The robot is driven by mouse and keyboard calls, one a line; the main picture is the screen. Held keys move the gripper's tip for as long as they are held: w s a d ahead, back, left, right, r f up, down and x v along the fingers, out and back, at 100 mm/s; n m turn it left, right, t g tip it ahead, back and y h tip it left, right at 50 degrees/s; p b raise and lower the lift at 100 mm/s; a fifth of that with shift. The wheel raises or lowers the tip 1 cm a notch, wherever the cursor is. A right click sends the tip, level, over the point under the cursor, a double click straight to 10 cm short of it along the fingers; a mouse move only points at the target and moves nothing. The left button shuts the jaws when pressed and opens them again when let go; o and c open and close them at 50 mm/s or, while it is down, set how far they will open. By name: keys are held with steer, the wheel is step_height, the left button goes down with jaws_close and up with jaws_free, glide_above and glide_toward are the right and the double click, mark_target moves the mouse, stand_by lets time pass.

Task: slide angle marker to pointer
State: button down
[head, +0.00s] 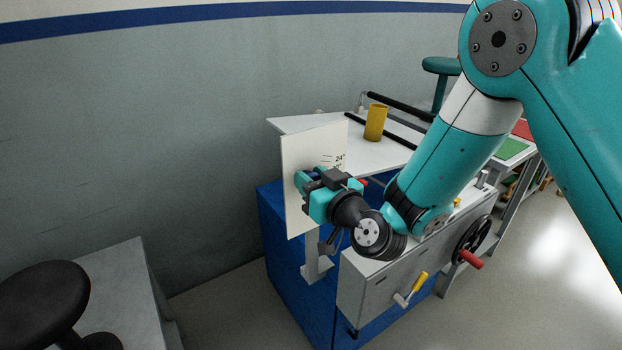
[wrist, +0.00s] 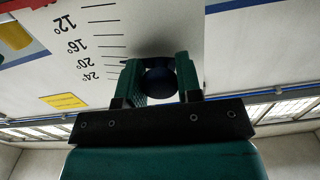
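The white angle board (head: 296,215) stands upright on the bench, with printed degree marks along one edge. In the wrist view the board (wrist: 240,50) shows marks from 12° to 24°, upside down. A dark blue round knob (wrist: 160,82), which looks like the angle marker, sits against the board near the 20° and 24° marks. A small dark tip (wrist: 124,62) shows at its left. My gripper (wrist: 160,76) has one finger on each side of the knob and appears closed on it. My gripper (head: 309,178) hides most of the marker in the head view. I cannot clearly identify the pointer; a small red part (head: 362,181) shows beside my wrist.
A yellow cylinder (head: 375,122) stands on the white tabletop (head: 300,123) behind the board. A grey machine box (head: 385,285) with a yellow-handled lever (head: 416,286) and a black handwheel (head: 472,240) lies close below my arm. A black stool (head: 42,300) is at lower left.

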mark_target(298, 202)
steer(key=f+b, duration=0.1)
steer(key=f, duration=0.1)
steer(key=f+n+b, duration=0.1)
steer(key=f, duration=0.1)
steer(key=a+f+n+b, duration=0.1)
steer(key=f+b, duration=0.1)
steer(key=f, duration=0.1)
steer(key=shift+s+a, duration=0.1)
steer(key=shift+s, duration=0.3)
steer(key=shift+r, duration=0.1)
steer(key=c, duration=0.9)
jaws_free()
steer(key=shift+o, duration=0.6)
